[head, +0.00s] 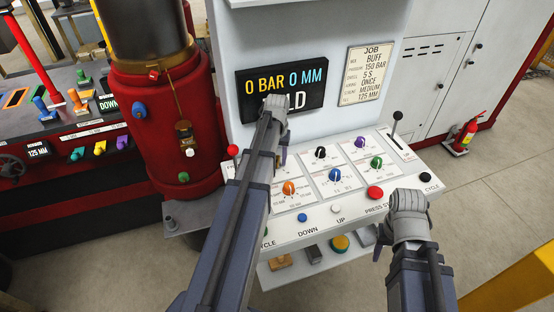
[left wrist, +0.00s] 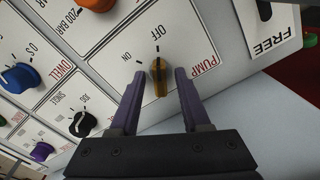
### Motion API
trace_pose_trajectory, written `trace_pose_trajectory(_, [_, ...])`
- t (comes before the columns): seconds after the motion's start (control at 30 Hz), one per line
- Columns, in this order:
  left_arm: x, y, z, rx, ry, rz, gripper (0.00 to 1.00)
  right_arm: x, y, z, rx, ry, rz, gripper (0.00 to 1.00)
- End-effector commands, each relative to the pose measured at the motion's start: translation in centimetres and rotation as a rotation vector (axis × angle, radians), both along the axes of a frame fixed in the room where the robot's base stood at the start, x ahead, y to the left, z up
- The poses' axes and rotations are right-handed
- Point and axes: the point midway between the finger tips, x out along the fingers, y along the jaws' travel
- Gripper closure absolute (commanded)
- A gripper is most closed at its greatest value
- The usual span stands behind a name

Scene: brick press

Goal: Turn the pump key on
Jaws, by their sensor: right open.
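My left gripper (left wrist: 155,88) is open, with one purple finger on each side of the key and gaps showing. In the head view my left gripper (head: 283,155) is over the sloped panel, and my arm hides the key. My right gripper (head: 381,242) is at the panel's front right, open, its fingers mostly hidden by the wrist.
The panel (head: 290,228) carries orange, black, blue, purple and green knobs, a red button (head: 375,193) and two levers. The display (head: 308,92) reads 0 BAR 0 MM, partly covered by my arm. A red press column (head: 155,130) stands left of the panel.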

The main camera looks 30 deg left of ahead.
Motion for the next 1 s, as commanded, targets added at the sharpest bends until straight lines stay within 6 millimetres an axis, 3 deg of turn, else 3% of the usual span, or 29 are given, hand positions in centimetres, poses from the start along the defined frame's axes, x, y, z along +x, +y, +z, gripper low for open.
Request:
trace_pose_trajectory(0.03, [0.0,0.0,0.0,0.0,0.0,0.0,0.6,0.0,0.0,0.0,0.0,0.0,0.0,0.5])
trace_pose_trajectory(0.4, [0.0,0.0,0.0,0.0,0.0,0.0,1.0,0.0,0.0,0.0,0.0,0.0,0.0,0.5])
trace_pose_trajectory(1.0, [0.0,0.0,-0.01,0.0,0.0,0.045,1.0,0.0,0.0,-0.01,0.0,0.0,0.0,0.5])
